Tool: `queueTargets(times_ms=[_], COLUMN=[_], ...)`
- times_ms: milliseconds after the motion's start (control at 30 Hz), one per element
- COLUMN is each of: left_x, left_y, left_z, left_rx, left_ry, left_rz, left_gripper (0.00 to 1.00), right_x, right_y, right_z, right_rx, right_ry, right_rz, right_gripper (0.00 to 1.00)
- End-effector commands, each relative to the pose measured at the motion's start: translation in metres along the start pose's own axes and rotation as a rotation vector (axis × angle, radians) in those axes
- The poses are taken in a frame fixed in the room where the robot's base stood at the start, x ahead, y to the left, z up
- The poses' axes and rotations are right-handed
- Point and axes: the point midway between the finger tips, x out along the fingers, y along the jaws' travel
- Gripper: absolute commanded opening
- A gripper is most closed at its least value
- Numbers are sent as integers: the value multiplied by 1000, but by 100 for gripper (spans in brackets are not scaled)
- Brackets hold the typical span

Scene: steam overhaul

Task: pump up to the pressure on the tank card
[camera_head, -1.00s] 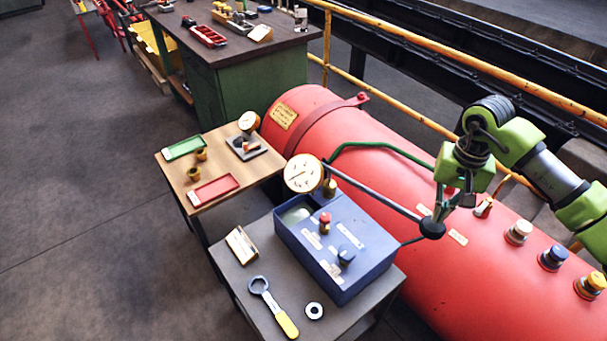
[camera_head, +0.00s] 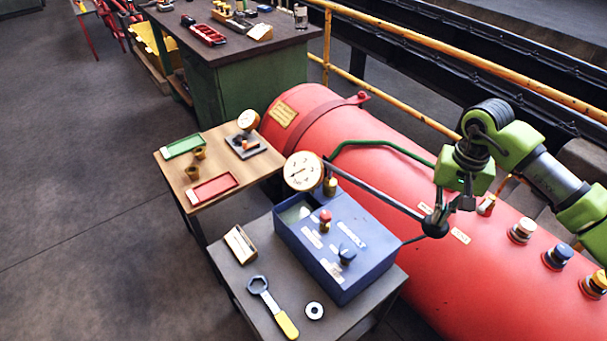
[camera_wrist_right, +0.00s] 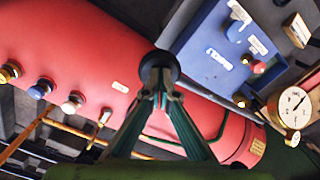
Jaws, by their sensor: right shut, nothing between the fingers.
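The red tank (camera_head: 370,140) lies on its side, with a yellow card (camera_head: 283,114) at its far end; its writing is too small to read. The blue pump box (camera_head: 335,245) stands on the small grey table. A round white gauge (camera_head: 303,171) stands at its back corner; it also shows in the right wrist view (camera_wrist_right: 293,106). The grey pump lever (camera_head: 380,189) runs right to a black knob (camera_head: 435,227). My right gripper (camera_head: 441,212) is shut and empty, its fingertips at the knob, seemingly touching. The wrist view shows the fingertips (camera_wrist_right: 160,75) against the knob (camera_wrist_right: 166,66). My left gripper is out of view.
A red knob (camera_head: 325,216) and a blue knob (camera_head: 347,255) sit on the pump box. A yellow-handled wrench (camera_head: 272,305) and a washer (camera_head: 314,310) lie in front. Several capped fittings line the tank, such as the white one (camera_head: 522,230). A yellow railing (camera_head: 420,118) runs behind.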

Motion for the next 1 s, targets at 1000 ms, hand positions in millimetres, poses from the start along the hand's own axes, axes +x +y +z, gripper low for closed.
queueTargets(times_ms=[1000], left_x=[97], left_y=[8], left_z=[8], left_rx=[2], left_ry=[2], left_rz=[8], left_gripper=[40], right_x=[118], right_y=[-1], right_z=[0], right_rx=[0], right_ry=[1], right_rz=[-2], right_gripper=[0])
